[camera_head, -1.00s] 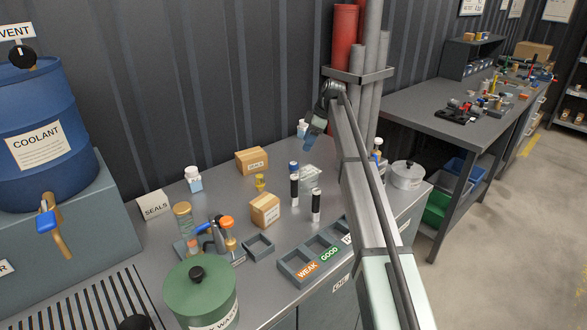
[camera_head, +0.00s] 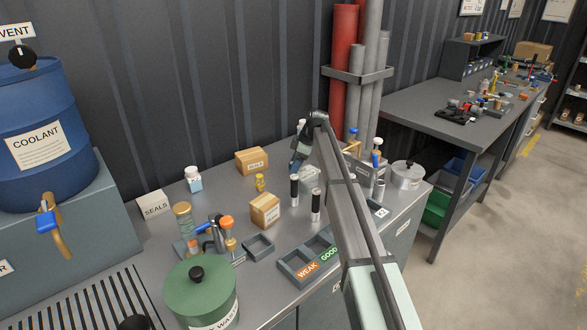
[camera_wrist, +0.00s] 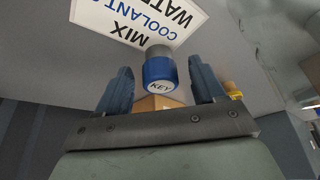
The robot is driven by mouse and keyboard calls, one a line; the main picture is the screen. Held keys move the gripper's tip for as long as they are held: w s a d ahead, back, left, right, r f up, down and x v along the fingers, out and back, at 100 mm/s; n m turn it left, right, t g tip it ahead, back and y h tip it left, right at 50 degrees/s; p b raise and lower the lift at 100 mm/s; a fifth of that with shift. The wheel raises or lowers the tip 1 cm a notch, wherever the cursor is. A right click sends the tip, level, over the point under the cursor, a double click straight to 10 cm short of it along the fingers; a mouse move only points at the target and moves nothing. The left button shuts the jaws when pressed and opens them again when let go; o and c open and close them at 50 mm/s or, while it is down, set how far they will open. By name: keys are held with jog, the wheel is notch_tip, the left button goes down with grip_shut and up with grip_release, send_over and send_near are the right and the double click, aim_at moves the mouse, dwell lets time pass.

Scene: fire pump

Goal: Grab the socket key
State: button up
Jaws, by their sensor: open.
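The socket key shows in the wrist view as a short cylinder with a blue band and a pale end face marked KEY (camera_wrist: 160,72). My gripper (camera_wrist: 160,66) is open, with one dark blue finger on each side of the key. Gaps show between the key and both fingers. In the head view my gripper (camera_head: 298,158) is low over the bench, behind two black cylinders (camera_head: 294,190). I cannot make out the key there; my gripper and the cylinders seem to hide it.
A white coolant-and-water mix sign (camera_wrist: 140,18) stands close by the key. A carton (camera_head: 265,210), a small yellow item (camera_head: 260,183) and another carton (camera_head: 252,161) are to the left. Sorting trays (camera_head: 305,265) lie at the front.

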jog(key=shift+a+f, duration=0.2)
jog(key=shift+f, duration=0.35)
jog(key=c, duration=1.1)
jog(key=shift+r, duration=0.1)
